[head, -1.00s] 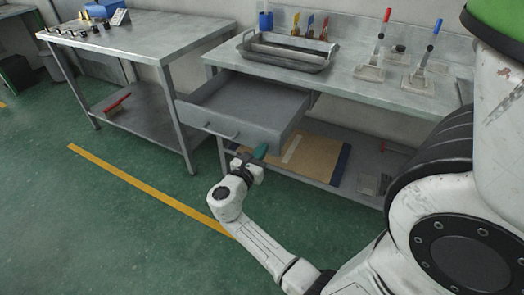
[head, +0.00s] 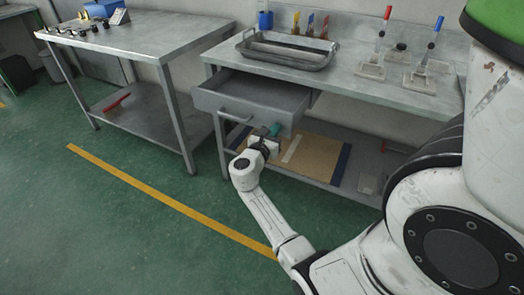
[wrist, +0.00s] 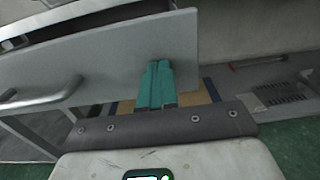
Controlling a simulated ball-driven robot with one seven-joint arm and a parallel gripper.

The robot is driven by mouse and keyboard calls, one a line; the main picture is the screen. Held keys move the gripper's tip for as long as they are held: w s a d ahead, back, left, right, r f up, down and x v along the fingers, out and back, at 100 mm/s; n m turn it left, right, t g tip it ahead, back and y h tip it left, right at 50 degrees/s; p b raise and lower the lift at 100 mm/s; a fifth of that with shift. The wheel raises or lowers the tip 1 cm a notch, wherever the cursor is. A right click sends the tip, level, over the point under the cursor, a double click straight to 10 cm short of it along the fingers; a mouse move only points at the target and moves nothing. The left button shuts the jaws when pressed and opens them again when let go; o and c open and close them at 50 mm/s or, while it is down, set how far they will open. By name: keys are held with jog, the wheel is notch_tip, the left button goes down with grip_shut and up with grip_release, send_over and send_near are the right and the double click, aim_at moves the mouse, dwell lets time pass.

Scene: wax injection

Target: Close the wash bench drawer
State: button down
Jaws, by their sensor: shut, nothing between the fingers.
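The grey metal wash bench drawer (head: 243,108) is partly open below the bench top (head: 345,80). A bar handle is on its front. In the wrist view, the drawer front (wrist: 135,60) fills the upper left, with its handle (wrist: 45,95) at the left. My gripper (head: 274,130) is at the right part of the drawer front. Its teal fingers (wrist: 157,75) are shut together with nothing between them. The fingertips overlap the lower right part of the front in the wrist view and appear to touch it.
A metal tray (head: 250,58) and tools stand on the bench top. The lower shelf holds a brown board (head: 315,157). A second metal table (head: 150,40) stands to the left. The green floor in front is clear.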

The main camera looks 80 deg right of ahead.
aim_at(296, 108)
jog(key=b+x, duration=0.8)
jog(key=x, duration=1.1)
jog(key=shift+s+d+f, duration=0.15)
jog(key=shift+s, duration=0.05)
jog(key=shift+d, duration=0.2)
jog(key=shift+r+b, duration=0.2)
jog(key=shift+b, duration=0.1)
jog(key=shift+r, duration=0.1)
